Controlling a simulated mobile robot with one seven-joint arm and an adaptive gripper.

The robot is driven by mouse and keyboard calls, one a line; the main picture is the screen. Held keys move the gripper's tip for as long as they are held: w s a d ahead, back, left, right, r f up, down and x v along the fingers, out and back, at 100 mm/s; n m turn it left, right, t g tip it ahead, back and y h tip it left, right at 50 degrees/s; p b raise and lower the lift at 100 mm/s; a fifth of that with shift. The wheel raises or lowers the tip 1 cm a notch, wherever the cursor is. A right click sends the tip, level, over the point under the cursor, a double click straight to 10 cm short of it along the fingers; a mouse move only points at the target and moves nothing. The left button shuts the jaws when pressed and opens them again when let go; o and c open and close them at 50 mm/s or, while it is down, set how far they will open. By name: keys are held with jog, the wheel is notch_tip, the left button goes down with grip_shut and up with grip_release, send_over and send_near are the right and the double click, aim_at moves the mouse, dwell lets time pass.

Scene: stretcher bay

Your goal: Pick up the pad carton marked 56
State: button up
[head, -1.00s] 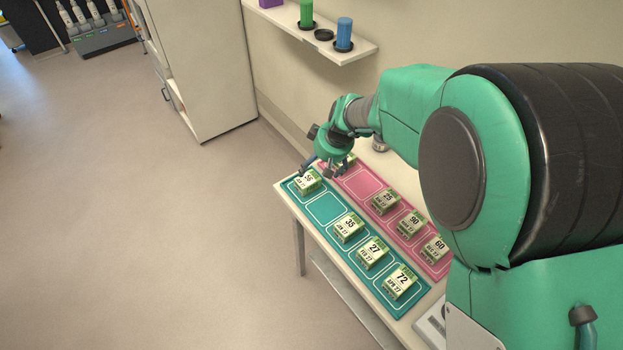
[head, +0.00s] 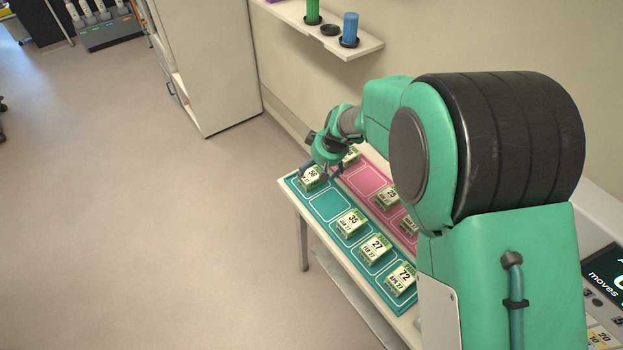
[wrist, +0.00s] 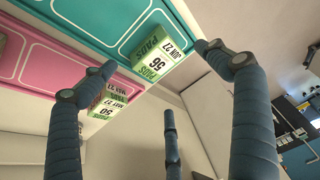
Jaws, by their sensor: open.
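The pad carton marked 56 (head: 312,180), green and white, lies in the far end compartment of the teal mat (head: 328,206).
A carton marked 50 (wrist: 108,100) lies close by on the pink mat (head: 365,181). On the teal mat, the compartment beside 56 is empty, then come cartons 35 (head: 352,222), 27 (head: 375,250) and 72 (head: 401,279). A wall shelf (head: 340,45) is above.

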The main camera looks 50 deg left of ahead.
aim_at(312, 175)
jog(key=shift+x, duration=1.45)
jog(key=shift+f, duration=0.1)
jog(key=shift+x, duration=2.5)
jog(key=shift+w+d, duration=0.1)
jog(key=shift+w, duration=0.05)
jog(key=c, duration=1.5)
